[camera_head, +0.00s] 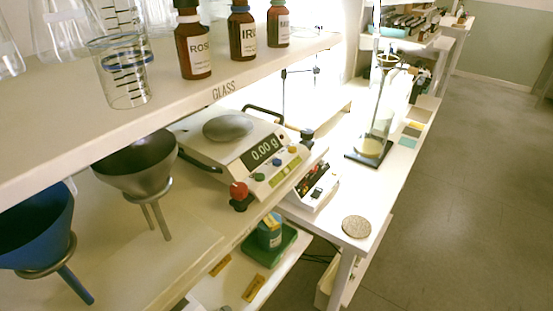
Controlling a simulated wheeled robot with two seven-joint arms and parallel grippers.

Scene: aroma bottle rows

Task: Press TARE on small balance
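A white balance (205,158) stands on the middle shelf, under the glass shelf. It has a round grey pan (228,127) with nothing visible on it. Its black display (264,151) reads 0.00 g. Along the front edge are a green button (260,177), a blue button (278,162) and a yellowish button (292,149), beside a yellow-green strip (286,172). A red knob (239,190) is at its near corner. I cannot read which button is marked TARE. Neither of my grippers is in view.
The upper shelf (225,75), marked GLASS, holds brown bottles (194,50) and a beaker (126,75) above the balance. A grey funnel (138,165) and a blue funnel (35,230) stand at left. A white box (314,190) is to the right. The floor (460,190) is clear.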

